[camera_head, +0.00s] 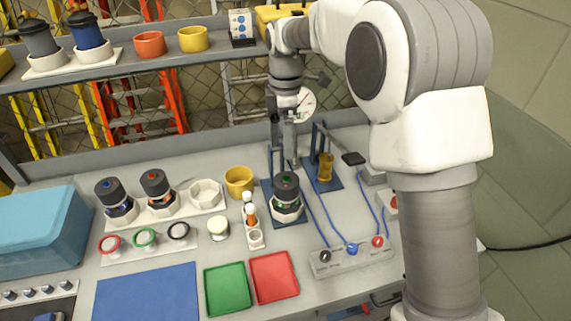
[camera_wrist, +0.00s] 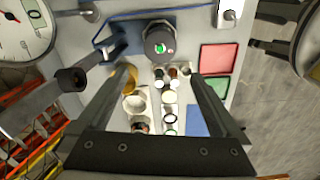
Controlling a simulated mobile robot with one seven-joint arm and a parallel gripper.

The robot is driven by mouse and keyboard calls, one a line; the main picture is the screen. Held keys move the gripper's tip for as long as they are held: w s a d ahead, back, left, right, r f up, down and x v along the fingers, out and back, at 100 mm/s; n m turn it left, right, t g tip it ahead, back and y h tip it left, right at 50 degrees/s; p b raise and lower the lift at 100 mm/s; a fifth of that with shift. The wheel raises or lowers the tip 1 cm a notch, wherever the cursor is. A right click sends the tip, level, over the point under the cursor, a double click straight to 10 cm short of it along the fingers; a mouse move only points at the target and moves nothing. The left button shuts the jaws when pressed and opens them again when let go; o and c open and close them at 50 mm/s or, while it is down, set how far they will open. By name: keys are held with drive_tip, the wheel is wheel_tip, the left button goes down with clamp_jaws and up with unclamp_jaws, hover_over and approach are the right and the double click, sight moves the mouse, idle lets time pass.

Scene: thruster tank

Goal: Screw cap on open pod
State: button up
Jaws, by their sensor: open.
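A pod with a dark grey cylindrical top, a green centre and a small red mark (camera_head: 286,186) stands upright in a white hexagonal seat (camera_head: 288,212) on a blue base. The pod also shows in the wrist view (camera_wrist: 158,46), just beyond the fingertips. I cannot tell whether its dark top is a separate cap. My gripper (camera_head: 289,155) points down above this pod, apart from it. A small round white lid-like piece (camera_head: 218,228) lies on the bench left of the pod.
Two dark-topped pods (camera_head: 118,201) (camera_head: 156,192) stand in a white holder with an empty hexagonal seat (camera_head: 207,194). A yellow cup (camera_head: 239,181), small bottles (camera_head: 250,213), coloured rings (camera_head: 145,238), green (camera_head: 228,288) and red (camera_head: 274,276) trays and a cabled switch box (camera_head: 350,258) surround the pod.

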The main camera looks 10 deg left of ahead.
sight(285, 178)
wheel_tip(285, 178, down, 15)
drive_tip(key=shift+f+p, duration=0.1)
drive_tip(key=shift+p, duration=0.3)
drive_tip(key=c, duration=0.9)
drive_tip(key=m, duration=0.3)
drive_tip(key=shift+m, duration=0.4)
drive_tip(key=m, duration=0.4)
drive_tip(key=shift+m+b, duration=0.3)
drive_tip(key=shift+m, duration=0.1)
drive_tip(key=m, duration=0.4)
drive_tip(key=shift+s+m, duration=0.1)
drive_tip(key=shift+m, duration=0.2)
drive_tip(key=m, duration=0.4)
drive_tip(key=shift+c, duration=0.2)
